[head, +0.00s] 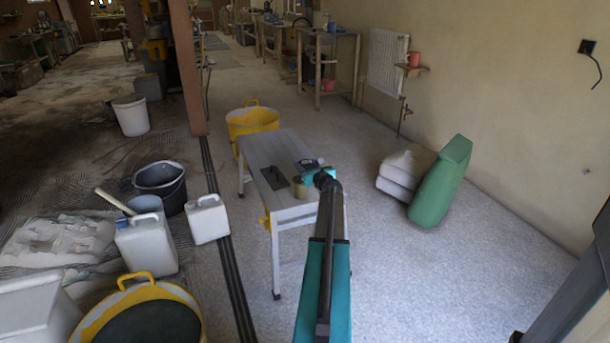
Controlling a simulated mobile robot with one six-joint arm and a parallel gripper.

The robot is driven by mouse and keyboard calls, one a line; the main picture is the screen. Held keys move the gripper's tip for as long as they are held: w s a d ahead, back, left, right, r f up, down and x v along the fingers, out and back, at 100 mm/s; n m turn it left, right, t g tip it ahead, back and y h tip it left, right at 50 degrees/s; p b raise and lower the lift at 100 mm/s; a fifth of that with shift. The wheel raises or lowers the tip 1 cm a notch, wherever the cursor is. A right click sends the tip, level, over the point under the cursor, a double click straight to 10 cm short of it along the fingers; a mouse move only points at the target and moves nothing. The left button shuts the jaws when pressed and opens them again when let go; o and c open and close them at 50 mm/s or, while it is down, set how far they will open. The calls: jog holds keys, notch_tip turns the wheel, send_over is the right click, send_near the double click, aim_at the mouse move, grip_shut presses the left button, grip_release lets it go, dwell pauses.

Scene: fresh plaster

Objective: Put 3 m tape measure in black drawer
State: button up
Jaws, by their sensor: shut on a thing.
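My arm reaches forward from the bottom middle to a light grey bench. My gripper (310,178) is at its far end, over the right part of the bench top. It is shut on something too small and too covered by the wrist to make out. I cannot tell the 3 m tape measure for certain among the small things there. I cannot make out a black drawer in this view.
The grey bench (256,153) bears a dark flat piece (273,178), an olive round thing (300,188) and a small dark thing (307,163). A yellow tub (252,121) stands behind it. White canisters (208,219) and a dark bucket (161,185) stand left.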

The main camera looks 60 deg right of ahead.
jog(key=shift+f+b, duration=0.45)
jog(key=shift+f, duration=1.3)
jog(key=shift+f+b, duration=0.6)
jog(key=o, duration=1.2)
jog(key=shift+r, duration=0.2)
jog(key=shift+r+p, duration=0.4)
jog(key=shift+p, duration=0.15)
jog(key=shift+s+a+r, duration=0.1)
jog(key=shift+s+r, duration=0.05)
jog(key=v, duration=1.1)
jog(key=shift+s+a+p, duration=0.2)
jog(key=shift+s+p, duration=0.05)
jog(key=shift+p, duration=0.05)
